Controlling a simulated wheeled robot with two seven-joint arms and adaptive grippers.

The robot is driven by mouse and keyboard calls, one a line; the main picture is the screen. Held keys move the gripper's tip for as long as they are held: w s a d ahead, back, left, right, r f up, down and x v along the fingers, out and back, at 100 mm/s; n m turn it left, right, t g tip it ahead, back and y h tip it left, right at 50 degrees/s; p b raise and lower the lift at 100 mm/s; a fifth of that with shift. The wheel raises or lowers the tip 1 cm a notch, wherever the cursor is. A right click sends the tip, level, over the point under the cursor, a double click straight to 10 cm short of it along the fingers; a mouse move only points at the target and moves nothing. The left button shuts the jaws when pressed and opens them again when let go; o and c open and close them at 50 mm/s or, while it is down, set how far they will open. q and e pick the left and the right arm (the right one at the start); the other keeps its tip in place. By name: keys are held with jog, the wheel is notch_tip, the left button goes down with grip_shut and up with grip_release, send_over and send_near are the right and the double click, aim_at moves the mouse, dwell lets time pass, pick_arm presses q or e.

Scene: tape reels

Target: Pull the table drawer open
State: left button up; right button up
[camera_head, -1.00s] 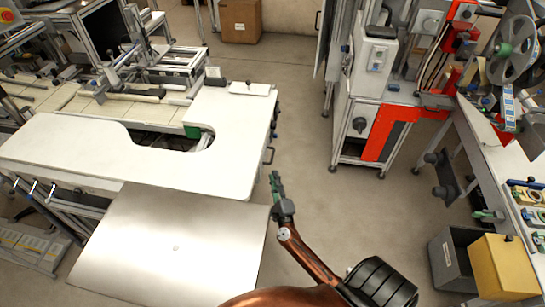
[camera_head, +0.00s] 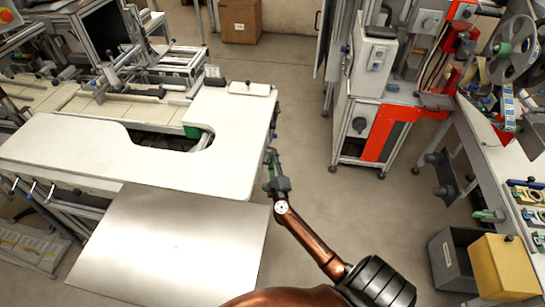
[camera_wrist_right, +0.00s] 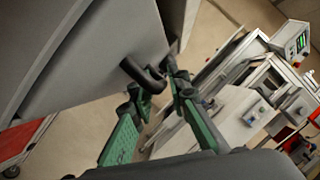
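The white table (camera_head: 215,165) with a cut-out edge stands on the left in the head view. My right gripper (camera_head: 271,160) is beside its right side, covering much of the drawer handle there. In the right wrist view a dark curved handle (camera_wrist_right: 140,73) stands out from a grey front face (camera_wrist_right: 85,65). My right gripper (camera_wrist_right: 154,82) has its two green fingers apart, with the handle's end at the gap between the fingertips. I cannot tell whether they touch it. The drawer looks closed. My left gripper is not in view.
A flat metal plate (camera_head: 170,240) lies below the table's near edge. The floor (camera_head: 310,130) right of the table is clear. A machine cabinet with an orange panel (camera_head: 385,130) stands farther right. Grey (camera_head: 450,262) and yellow (camera_head: 503,268) bins are at the lower right.

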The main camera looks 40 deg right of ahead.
jog(key=shift+c, duration=0.4)
grip_shut()
